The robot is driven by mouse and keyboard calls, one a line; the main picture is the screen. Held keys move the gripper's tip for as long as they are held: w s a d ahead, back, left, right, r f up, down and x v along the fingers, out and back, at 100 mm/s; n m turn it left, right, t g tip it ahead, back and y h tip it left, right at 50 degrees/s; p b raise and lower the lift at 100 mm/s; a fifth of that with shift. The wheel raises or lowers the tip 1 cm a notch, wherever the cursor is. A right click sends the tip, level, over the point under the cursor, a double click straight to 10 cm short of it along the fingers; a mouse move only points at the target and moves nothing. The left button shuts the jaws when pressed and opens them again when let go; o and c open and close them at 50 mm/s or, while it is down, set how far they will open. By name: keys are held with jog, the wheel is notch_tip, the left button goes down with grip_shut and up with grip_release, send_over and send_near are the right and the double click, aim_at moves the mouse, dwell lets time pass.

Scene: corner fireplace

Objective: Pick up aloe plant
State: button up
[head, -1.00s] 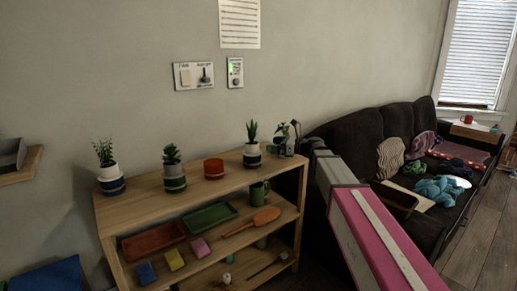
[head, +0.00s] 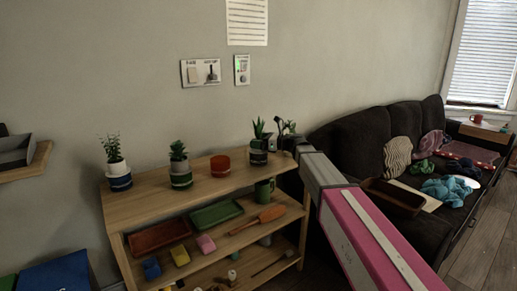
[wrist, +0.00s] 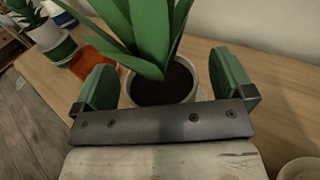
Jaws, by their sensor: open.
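The aloe plant (head: 258,130), with long pointed green leaves, stands upright in a small white and dark pot on the shelf's top, right of the red pot. In the wrist view its broad leaves (wrist: 152,35) rise from dark soil in a pale pot. My gripper (wrist: 165,82) is open, with one green finger on each side of the pot and visible gaps. In the head view my gripper (head: 271,143) is at the plant's right side. The lower part of the pot is hidden by the gripper's bar in the wrist view.
The wooden shelf (head: 145,213) also bears a red pot (head: 220,166), a succulent (head: 179,166) and a leafy plant (head: 117,165) to the left. Another plant (head: 290,127) is close behind my gripper at right. Trays and tools lie on lower shelves. The wall is close behind.

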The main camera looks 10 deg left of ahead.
jog(key=shift+a, duration=0.1)
jog(key=c, duration=0.8)
